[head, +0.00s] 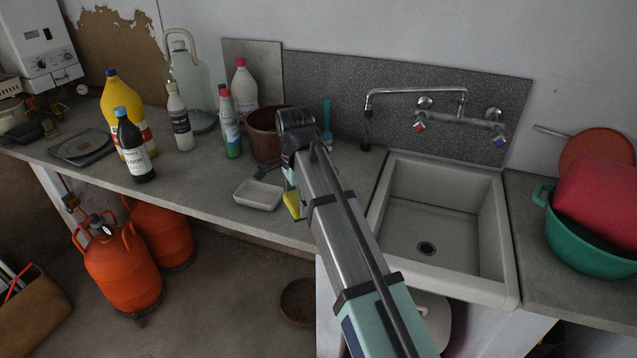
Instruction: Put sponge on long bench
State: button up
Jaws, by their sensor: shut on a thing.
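The sponge (292,205) shows as a small yellow piece with a dark edge, just left of my arm and right of a white dish. My gripper (291,188) is mostly hidden behind my own arm link and is shut on the sponge. The long bench (215,192) is the grey worktop running from the left to the sink. The sponge appears over the bench near its front edge; I cannot tell whether it touches the surface.
A white dish (258,195) sits left of the sponge. A brown pot (266,138) and several bottles stand behind it. The sink (440,215) is at the right. Orange gas cylinders (122,265) stand below. Bare bench lies left of the dish.

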jog(key=w+d+p, duration=0.2)
jog(key=w, duration=0.4)
jog(key=w+d+f+p, duration=0.1)
jog(key=w+d+p, duration=0.1)
jog(key=w, duration=0.5)
jog(key=shift+w+f+p, duration=0.25)
jog(key=shift+w+p, duration=0.05)
jog(key=shift+p, duration=0.05)
jog(key=o, duration=0.5)
jog(key=shift+d, duration=0.1)
jog(key=shift+r, duration=0.15)
notch_tip(320, 180, up, 12)
jog(key=b, duration=0.3)
